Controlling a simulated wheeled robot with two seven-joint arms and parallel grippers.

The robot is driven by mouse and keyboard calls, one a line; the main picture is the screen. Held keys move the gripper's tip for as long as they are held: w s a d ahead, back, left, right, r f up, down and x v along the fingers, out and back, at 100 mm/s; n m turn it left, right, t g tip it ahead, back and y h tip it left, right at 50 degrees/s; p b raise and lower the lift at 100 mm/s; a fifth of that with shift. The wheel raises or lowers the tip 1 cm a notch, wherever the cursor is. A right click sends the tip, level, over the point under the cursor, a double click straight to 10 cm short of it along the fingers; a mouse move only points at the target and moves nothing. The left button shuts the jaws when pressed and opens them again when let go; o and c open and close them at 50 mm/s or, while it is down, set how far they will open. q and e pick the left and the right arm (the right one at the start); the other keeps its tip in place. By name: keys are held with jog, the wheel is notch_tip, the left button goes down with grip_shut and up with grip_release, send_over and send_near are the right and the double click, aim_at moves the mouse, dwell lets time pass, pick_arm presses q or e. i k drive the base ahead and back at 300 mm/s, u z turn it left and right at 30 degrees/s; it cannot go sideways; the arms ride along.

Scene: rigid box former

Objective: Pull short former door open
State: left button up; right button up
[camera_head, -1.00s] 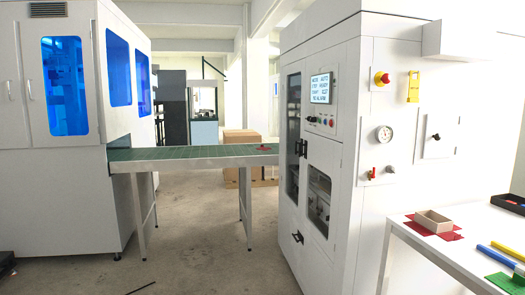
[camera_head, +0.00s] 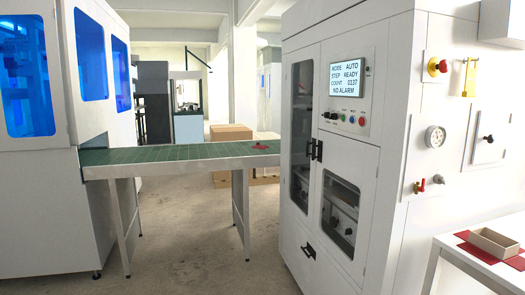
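The white former cabinet (camera_head: 398,150) stands at right centre. Its short door (camera_head: 345,170), below the control panel, has a dark window (camera_head: 340,212) and looks shut. A black vertical handle (camera_head: 320,150) sits at its upper left edge. Close beside it is the black handle (camera_head: 312,150) of the tall narrow door (camera_head: 300,110), which also looks shut. Neither of my grippers is in view.
A green-topped conveyor (camera_head: 180,153) runs from the left machine (camera_head: 50,190) to the former. A lower black handle (camera_head: 308,250) sits near the former's base. A white table (camera_head: 450,250) with an open box (camera_head: 495,243) stands at lower right. Floor in front is clear.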

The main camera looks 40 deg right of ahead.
aim_at(357, 162)
jog(key=z, duration=0.15)
jog(key=i, duration=1)
jog(key=z, duration=0.5)
